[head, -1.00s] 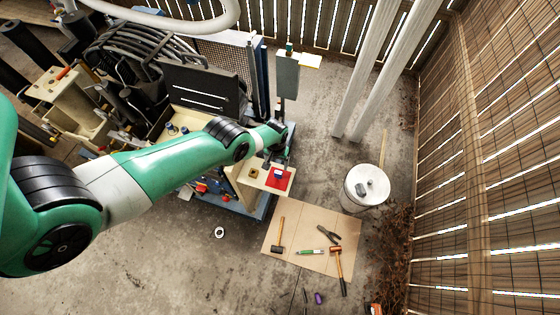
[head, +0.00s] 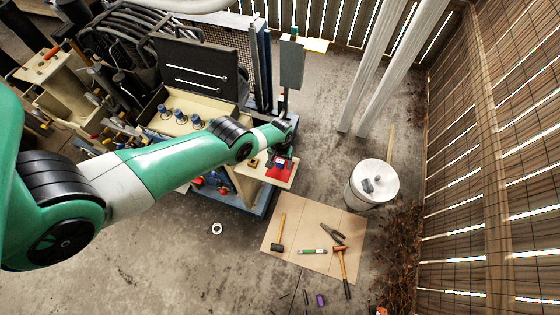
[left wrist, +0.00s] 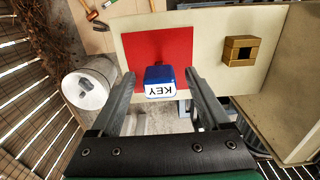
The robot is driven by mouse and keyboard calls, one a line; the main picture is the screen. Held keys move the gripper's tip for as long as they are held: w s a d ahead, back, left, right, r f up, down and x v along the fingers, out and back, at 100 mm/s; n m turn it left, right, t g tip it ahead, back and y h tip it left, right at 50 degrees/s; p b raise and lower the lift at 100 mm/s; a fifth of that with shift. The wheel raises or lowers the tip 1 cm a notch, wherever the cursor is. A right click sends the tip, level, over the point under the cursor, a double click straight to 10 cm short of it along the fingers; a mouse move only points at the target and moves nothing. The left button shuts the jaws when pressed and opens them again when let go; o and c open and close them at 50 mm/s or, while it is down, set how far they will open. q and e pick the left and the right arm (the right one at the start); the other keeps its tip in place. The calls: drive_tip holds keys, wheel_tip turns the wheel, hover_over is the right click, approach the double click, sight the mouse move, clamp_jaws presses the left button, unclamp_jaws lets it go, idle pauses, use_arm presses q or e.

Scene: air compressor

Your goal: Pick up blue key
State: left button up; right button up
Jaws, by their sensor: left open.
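The blue key (left wrist: 159,75) is a small blue block with a white face marked KEY. It sits on a red square (left wrist: 142,45) on a cream shelf; it also shows in the head view (head: 280,162), partly hidden by my gripper. My left gripper (left wrist: 160,77) is open, with one finger on each side of the key in the left wrist view. A gap shows beside each finger, and I cannot tell how deep the fingers reach. In the head view, my left gripper (head: 283,154) is just above the red square. My right gripper is not in view.
A small brass-coloured square block (left wrist: 240,51) stands on the cream shelf (head: 251,171) beside the red square. Hammers and pliers lie on a cardboard sheet (head: 291,232) on the floor. A white drum (head: 357,192) stands to the right.

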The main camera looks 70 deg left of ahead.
use_arm(q)
drive_tip(key=shift+r, duration=0.1)
clamp_jaws()
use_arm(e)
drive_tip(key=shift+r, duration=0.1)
